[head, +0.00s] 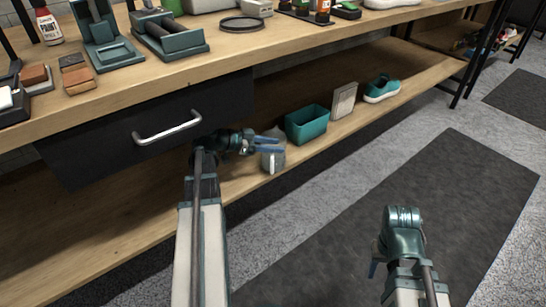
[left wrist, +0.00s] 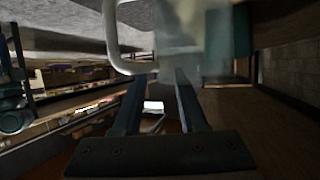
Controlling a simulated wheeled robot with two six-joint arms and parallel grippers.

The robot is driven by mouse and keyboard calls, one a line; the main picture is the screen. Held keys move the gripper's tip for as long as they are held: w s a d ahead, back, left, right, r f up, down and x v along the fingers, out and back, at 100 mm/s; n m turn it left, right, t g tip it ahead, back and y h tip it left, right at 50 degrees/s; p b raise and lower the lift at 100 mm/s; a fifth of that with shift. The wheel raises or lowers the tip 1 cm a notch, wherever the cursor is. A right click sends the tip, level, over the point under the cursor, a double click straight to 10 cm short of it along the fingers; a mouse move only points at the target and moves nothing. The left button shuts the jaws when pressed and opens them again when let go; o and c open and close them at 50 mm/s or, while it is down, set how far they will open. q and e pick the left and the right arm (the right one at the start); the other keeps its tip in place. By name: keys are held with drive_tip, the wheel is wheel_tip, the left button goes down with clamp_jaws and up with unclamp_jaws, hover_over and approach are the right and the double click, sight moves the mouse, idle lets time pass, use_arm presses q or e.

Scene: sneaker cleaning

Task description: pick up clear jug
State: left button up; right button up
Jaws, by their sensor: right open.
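The clear jug (head: 273,160) stands on the lower wooden shelf near its front edge, left of a teal bin. My left gripper (head: 268,145) is at the jug, its blue fingers reaching across the jug's upper part. In the left wrist view, the fingers (left wrist: 159,76) are spread apart. The jug's pale handle (left wrist: 113,38) and see-through body (left wrist: 190,30) lie just beyond the fingertips; I cannot tell whether they touch. My right gripper (head: 375,268) is low over the dark floor mat, far from the jug, open and mostly hidden by its own wrist.
The teal bin (head: 307,125), a light box (head: 343,101) and a teal sneaker (head: 381,89) stand on the lower shelf to the right. A dark drawer (head: 100,140) with a metal handle hangs above left. The workbench top (head: 215,62) overhangs the shelf. The floor mat (head: 440,190) is clear.

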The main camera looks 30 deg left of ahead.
use_arm(q)
clamp_jaws()
idle(1.2)
